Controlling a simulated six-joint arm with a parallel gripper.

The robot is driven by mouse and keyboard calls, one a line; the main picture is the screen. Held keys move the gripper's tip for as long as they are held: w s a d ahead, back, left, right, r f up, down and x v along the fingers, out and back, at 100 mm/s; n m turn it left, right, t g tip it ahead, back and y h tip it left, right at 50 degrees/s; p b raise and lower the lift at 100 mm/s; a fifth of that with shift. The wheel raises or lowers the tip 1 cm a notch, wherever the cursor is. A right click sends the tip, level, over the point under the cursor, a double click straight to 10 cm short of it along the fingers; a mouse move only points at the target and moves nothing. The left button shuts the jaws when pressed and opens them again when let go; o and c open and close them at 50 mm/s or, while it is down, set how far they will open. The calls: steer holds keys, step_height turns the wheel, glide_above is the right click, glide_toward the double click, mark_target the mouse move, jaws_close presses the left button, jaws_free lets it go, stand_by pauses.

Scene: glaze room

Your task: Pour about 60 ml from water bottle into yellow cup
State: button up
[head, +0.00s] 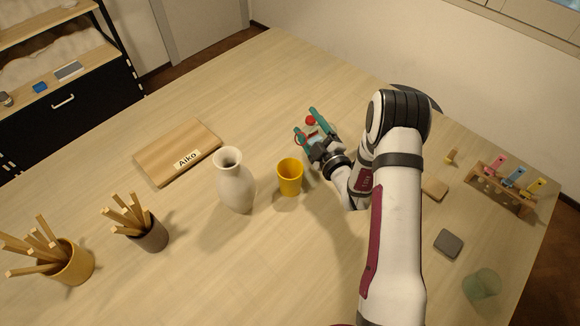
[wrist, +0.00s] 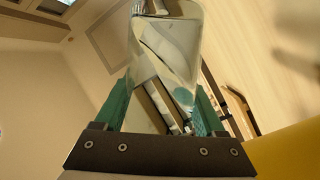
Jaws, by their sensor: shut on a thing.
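The yellow cup (head: 290,178) stands upright on the table, just left of and nearer than my gripper. Its inside looks yellow, and I cannot make out any water in it. A yellow surface (wrist: 290,155), likely the cup, fills the lower right corner of the wrist view. My gripper (head: 311,127) has teal fingers and is shut on a clear, glassy thing (wrist: 168,45), which I take for the water bottle. Small red parts show by the fingers in the head view. The wrist view is steeply tilted. The bottle's mouth, water level and exact tilt are hard to tell.
A pale vase (head: 236,182) stands close left of the cup. A wooden board (head: 178,150) labelled "Aiko" and two pots of sticks (head: 150,237) (head: 72,266) are further left. A rack of coloured vials (head: 500,190), a grey block (head: 448,243) and a greenish glass (head: 482,285) are right.

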steer(key=n+t, duration=0.1)
steer(key=n, duration=0.1)
steer(key=n+y, duration=0.1)
steer(key=n, duration=0.2)
steer(key=shift+r+t, duration=0.15)
steer(key=shift+t, duration=0.25)
steer(key=shift+s+a+n+y, duration=0.1)
steer(key=shift+n+y, duration=0.4)
steer(key=shift+n, duration=0.4)
stand_by(0.6)
steer(key=shift+r+n+t+y, duration=0.3)
steer(key=shift+n, duration=0.1)
stand_by(0.4)
steer(key=shift+r, duration=0.1)
stand_by(0.5)
steer(key=shift+r+n, duration=0.45)
steer(key=shift+n, duration=0.25)
stand_by(1.4)
